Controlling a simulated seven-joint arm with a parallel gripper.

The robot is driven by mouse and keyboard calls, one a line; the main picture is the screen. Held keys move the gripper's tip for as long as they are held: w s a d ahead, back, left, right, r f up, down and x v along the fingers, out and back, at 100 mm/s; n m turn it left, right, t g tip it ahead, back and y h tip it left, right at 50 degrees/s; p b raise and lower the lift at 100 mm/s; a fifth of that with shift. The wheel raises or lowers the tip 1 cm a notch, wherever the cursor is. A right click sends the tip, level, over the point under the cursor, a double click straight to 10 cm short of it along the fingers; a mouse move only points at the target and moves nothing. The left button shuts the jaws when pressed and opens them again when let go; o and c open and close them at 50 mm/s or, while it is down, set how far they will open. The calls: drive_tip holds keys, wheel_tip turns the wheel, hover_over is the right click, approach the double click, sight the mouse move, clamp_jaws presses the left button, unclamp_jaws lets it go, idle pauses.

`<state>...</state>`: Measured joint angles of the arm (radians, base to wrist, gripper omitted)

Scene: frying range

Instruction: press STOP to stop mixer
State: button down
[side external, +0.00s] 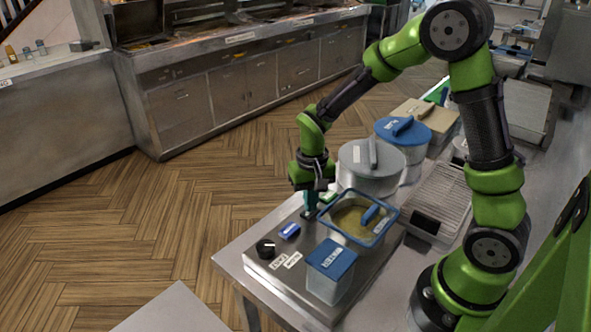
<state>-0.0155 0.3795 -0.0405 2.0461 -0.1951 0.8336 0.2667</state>
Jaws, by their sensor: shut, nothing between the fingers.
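A steel mixer base (313,252) sits on the table with a row of controls along its left side. A black knob (266,248), a blue block-like button (290,231) and a green piece (328,197) stand along this row. Two small white labels (286,261) lie by the knob; their print is too small to read surely, and I cannot tell which control is STOP. My gripper (309,213) points down, shut and empty, over the row between the blue button and the green piece. Its tips are at or just above the panel; contact cannot be told, and whatever is under them is hidden.
A clear blue-rimmed tub (382,232) of yellowish food is close right of my gripper. A blue-lidded box (331,258) stands in front. A grey-lidded pot (356,157) and a blue-lidded pot (414,134) stand behind. A wire-topped tray (440,198) lies right. Floor is open left.

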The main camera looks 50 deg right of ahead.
drive_tip(key=shift+f, duration=0.4)
idle(0.3)
drive_tip(key=shift+r, duration=0.1)
wheel_tip(320, 180, up, 8)
idle(0.6)
idle(0.5)
drive_tip(key=s+a+r+n+t+y, duration=0.1)
drive_tip(key=s+a+r+t, duration=0.1)
drive_tip(key=s+r, duration=0.4)
drive_tip(key=s+a+r+n+t+y, duration=0.1)
drive_tip(key=s+a+r+t, duration=0.1)
drive_tip(key=s+r+t, duration=0.3)
drive_tip(key=shift+s+r, duration=0.6)
drive_tip(key=shift+s, duration=0.4)
